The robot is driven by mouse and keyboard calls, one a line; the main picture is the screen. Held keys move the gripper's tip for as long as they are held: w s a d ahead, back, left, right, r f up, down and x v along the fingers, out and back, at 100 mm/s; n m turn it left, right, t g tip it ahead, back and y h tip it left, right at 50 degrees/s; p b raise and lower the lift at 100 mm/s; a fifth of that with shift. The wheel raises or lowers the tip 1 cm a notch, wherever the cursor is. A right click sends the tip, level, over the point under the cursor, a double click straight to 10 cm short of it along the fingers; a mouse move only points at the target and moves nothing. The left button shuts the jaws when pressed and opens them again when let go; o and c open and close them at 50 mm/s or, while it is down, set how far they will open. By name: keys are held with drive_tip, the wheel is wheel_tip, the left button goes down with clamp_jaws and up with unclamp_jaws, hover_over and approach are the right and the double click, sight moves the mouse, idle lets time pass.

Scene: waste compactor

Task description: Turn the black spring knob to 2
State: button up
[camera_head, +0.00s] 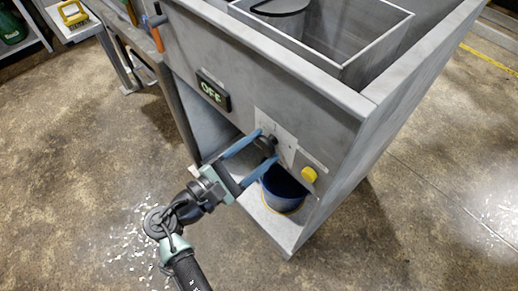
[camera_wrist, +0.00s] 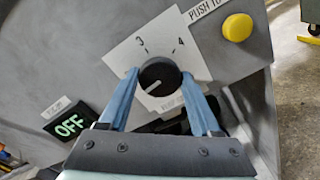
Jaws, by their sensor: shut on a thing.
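The black knob (camera_head: 266,143) sits on a white label plate (camera_head: 287,148) on the front of the grey machine. In the wrist view the round knob (camera_wrist: 160,74) carries a pale pointer mark toward the lower left of its face. The numbers 3 and 4 show on the plate (camera_wrist: 150,28) above the knob; other markings below it are partly hidden by my fingers. My gripper (camera_wrist: 159,79) has its two blue fingers on opposite sides of the knob, shut on it.
A display (camera_head: 213,90) left of the knob reads OFF. A yellow push button (camera_head: 309,174) is right of the knob. A dark blue bucket (camera_head: 284,188) stands in the opening below. White scraps lie on the floor, which is otherwise open.

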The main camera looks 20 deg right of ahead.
drive_tip(key=m+b, duration=0.2)
drive_tip(key=m, duration=0.3)
drive_tip(key=shift+m, duration=0.3)
idle(0.4)
drive_tip(key=o, duration=1.3)
drive_tip(key=shift+o, duration=0.2)
drive_tip(key=v, duration=1.3)
